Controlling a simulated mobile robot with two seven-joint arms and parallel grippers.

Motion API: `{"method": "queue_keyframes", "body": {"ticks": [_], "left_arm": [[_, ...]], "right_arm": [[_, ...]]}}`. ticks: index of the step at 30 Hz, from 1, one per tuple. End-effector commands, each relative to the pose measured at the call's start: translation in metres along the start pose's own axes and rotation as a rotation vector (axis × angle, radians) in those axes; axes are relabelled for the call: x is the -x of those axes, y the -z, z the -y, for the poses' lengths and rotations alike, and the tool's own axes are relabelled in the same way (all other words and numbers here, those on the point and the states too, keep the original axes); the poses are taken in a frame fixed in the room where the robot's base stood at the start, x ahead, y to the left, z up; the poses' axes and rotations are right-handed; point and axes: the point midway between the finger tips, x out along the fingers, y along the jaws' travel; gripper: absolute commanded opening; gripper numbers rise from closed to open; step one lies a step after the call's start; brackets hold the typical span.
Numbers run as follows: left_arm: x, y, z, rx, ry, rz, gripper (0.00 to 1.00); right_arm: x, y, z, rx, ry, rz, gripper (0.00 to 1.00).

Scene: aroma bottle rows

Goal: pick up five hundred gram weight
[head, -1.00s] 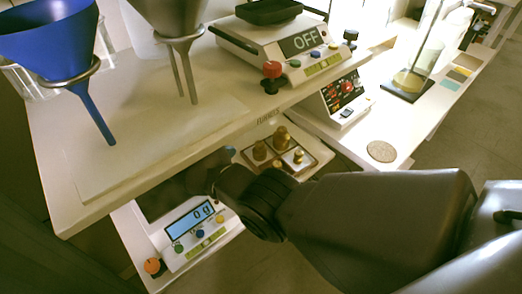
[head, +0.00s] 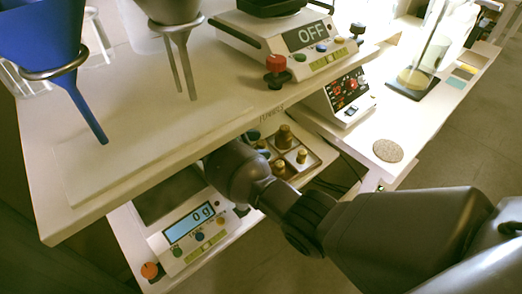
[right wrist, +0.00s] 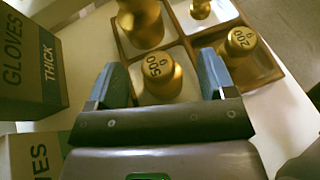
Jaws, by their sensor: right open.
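The five hundred gram weight (right wrist: 160,76) is a brass cylinder with "500 g" on its top. It stands upright in a compartment of a wooden tray (right wrist: 270,72). In the right wrist view my right gripper (right wrist: 161,84) is open, with one blue finger on each side of this weight. I cannot tell whether the fingers touch it. In the head view the right gripper (head: 258,140) is mostly hidden behind its own wrist, at the left of the tray (head: 318,165). My left gripper is not in view.
A 200 g weight (right wrist: 240,42) stands close right of the gripper, and a larger weight (right wrist: 140,22) stands behind. Glove boxes (right wrist: 32,62) are at the left. A scale reading 0 g (head: 192,226) is on the lower shelf, under the upper shelf's edge (head: 150,178).

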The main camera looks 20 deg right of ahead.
Motion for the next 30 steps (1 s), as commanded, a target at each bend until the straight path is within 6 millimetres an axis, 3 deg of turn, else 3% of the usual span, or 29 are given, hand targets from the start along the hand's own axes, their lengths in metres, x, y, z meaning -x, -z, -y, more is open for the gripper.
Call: {"method": "queue_keyframes", "body": {"ticks": [7, 21, 30], "left_arm": [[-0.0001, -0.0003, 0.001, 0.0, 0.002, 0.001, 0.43], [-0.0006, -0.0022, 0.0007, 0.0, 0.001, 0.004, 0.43], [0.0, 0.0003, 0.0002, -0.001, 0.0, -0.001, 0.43]], "right_arm": [[-0.0007, -0.0012, -0.0003, -0.002, -0.001, 0.0, 0.75], [-0.0001, -0.0017, -0.0008, -0.003, -0.001, 0.0, 0.05], [0.0012, -0.005, -0.001, -0.005, -0.002, 0.0, 0.05]]}}
